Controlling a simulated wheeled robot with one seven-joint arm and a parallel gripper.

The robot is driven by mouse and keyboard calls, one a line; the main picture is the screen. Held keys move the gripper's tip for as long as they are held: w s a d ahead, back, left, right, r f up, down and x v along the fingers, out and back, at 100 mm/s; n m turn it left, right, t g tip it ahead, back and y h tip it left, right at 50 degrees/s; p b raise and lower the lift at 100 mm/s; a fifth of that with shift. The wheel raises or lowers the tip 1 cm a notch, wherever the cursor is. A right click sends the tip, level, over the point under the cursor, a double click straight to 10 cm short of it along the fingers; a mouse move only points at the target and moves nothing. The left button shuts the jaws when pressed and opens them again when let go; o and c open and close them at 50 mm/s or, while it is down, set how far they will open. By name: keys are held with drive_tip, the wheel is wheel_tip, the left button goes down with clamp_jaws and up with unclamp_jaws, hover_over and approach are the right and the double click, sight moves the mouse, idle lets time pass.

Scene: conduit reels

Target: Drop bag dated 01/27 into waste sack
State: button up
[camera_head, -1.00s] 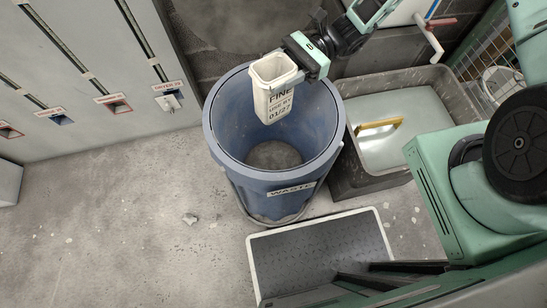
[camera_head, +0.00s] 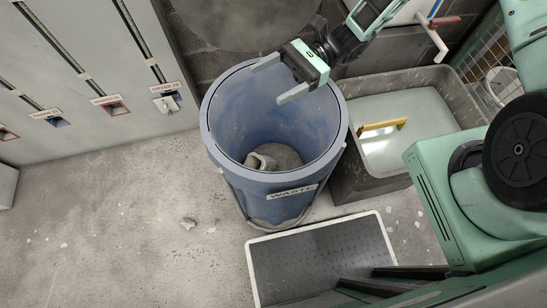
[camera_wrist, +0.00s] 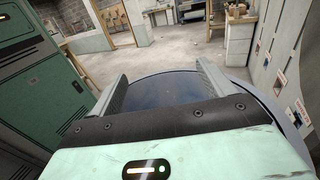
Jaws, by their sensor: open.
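The waste sack's place is a blue round bin (camera_head: 222,140) with a label reading WASTE, in the middle of the head view. The cream bag (camera_head: 262,161) lies at the bottom of the bin, towards its left side; its printing cannot be read now. My gripper (camera_head: 279,82) is open and empty above the bin's far rim, its two fingers apart. In the wrist view my open gripper's fingers (camera_wrist: 160,88) reach out over the bin's dark blue inside (camera_wrist: 160,92). The bag does not show in the wrist view.
A grey basin (camera_head: 440,88) with water and a yellow-handled item (camera_head: 383,126) stands right of the bin. A dark tray with a white rim (camera_head: 318,226) is in front. Wall dispensers (camera_head: 168,98) are at left.

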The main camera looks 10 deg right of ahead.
drive_tip(key=b+v, duration=0.1)
drive_tip(key=v, duration=1.6)
drive_tip(key=shift+d, duration=0.25)
drive_tip(key=s+a+r+n+g+h+p, duration=0.2)
drive_tip(key=s+a+r+n+h+p, duration=0.2)
drive_tip(key=s+a+r+n+h, duration=0.7)
drive_tip(key=s+r+n+t+h+p, duration=0.4)
drive_tip(key=s+r+n+t, duration=0.4)
drive_tip(key=s+r+n, duration=0.2)
wheel_tip(320, 180, up, 2)
drive_tip(key=shift+s+a+r+t+h+p, duration=0.15)
drive_tip(key=shift+s+a+t+h+p, duration=0.1)
drive_tip(key=shift+s+t+h+p, duration=0.35)
